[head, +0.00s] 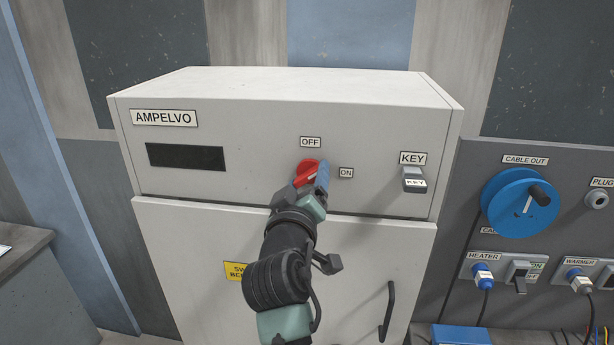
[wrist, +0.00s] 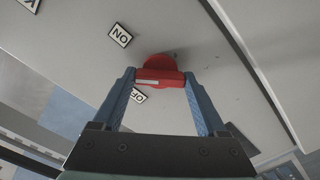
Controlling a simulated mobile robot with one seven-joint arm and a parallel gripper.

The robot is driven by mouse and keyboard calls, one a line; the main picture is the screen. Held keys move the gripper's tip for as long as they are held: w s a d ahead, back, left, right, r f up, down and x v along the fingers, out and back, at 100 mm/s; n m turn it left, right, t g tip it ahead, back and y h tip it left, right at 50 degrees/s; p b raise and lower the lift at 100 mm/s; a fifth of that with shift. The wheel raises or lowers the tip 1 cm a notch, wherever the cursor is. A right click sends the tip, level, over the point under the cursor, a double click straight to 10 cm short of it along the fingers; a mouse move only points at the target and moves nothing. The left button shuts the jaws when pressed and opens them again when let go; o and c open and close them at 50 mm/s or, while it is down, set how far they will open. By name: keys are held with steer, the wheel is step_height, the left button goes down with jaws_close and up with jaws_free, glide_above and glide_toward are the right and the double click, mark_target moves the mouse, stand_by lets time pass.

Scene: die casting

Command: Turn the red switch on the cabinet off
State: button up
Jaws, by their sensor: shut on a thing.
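The red switch (head: 306,173) is a round knob with a raised grip bar on the upper front of the light grey cabinet (head: 260,120). The OFF label (head: 310,142) is above it and the ON label (head: 346,173) is to its right. My gripper (head: 314,180) is at the knob and partly covers it in the head view. In the wrist view my gripper (wrist: 160,78) is shut on the red switch (wrist: 160,65), one blue finger at each end of the bar. A white mark shows on the bar's left half. I cannot tell exactly which label it points to.
A key switch (head: 414,180) under a KEY label sits right of the knob. A dark display (head: 186,157) is at the left. The cabinet door has a black handle (head: 388,310). A side panel holds a blue cable reel (head: 515,205), plugs and a small heater switch (head: 519,274).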

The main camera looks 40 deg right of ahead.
steer(key=n+p, duration=0.2)
steer(key=n, duration=0.3)
steer(key=shift+r+n+p, duration=0.1)
steer(key=shift+n+p, duration=0.2)
steer(key=shift+p, duration=0.05)
steer(key=shift+n+p, duration=1.25)
steer(key=shift+n, duration=1.05)
steer(key=o, duration=1.3)
steer(key=b+v, duration=0.4)
steer(key=v, duration=0.9)
steer(key=shift+b, duration=0.3)
